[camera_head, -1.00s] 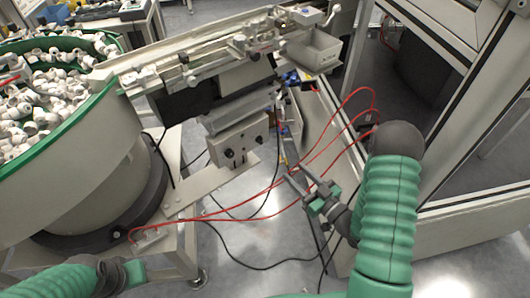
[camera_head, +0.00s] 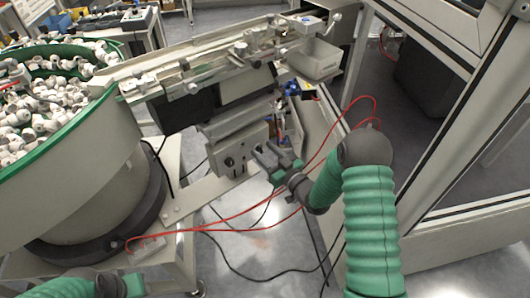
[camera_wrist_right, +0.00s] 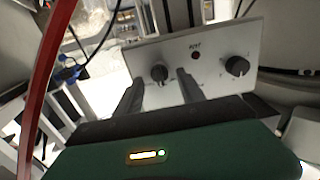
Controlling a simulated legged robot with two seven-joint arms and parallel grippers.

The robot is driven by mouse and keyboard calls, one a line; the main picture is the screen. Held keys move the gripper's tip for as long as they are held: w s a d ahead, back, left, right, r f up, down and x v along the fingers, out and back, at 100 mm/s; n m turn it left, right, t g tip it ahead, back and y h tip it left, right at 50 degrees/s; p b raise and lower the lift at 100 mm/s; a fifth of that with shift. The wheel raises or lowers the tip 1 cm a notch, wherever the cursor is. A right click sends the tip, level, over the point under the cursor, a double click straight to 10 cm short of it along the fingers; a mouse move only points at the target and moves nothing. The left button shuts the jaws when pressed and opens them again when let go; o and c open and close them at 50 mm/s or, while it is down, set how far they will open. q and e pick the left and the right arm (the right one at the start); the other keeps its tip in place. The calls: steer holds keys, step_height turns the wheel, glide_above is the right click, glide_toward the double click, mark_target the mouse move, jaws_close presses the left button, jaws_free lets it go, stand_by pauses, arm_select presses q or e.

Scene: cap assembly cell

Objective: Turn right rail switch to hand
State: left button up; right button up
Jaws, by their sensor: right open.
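A pale control box (camera_head: 240,138) is fixed below the rail, with dark rotary switches on its face. In the right wrist view its panel (camera_wrist_right: 210,45) carries two black knobs, one left (camera_wrist_right: 160,73) and one right (camera_wrist_right: 236,66), with a small red light between them. My right gripper (camera_head: 261,153) is open at the right end of the box. In the wrist view its fingertips (camera_wrist_right: 158,82) stand either side of the left knob; contact cannot be told. My left gripper (camera_head: 122,286) is low at the left edge, its jaws unclear.
A green-rimmed bowl (camera_head: 75,175) of white caps stands at left. The metal rail (camera_head: 205,70) runs above the box. Red hoses (camera_head: 215,221) loop close to the right gripper. A framed glass enclosure (camera_head: 440,150) stands at right.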

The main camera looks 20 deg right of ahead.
jaws_close()
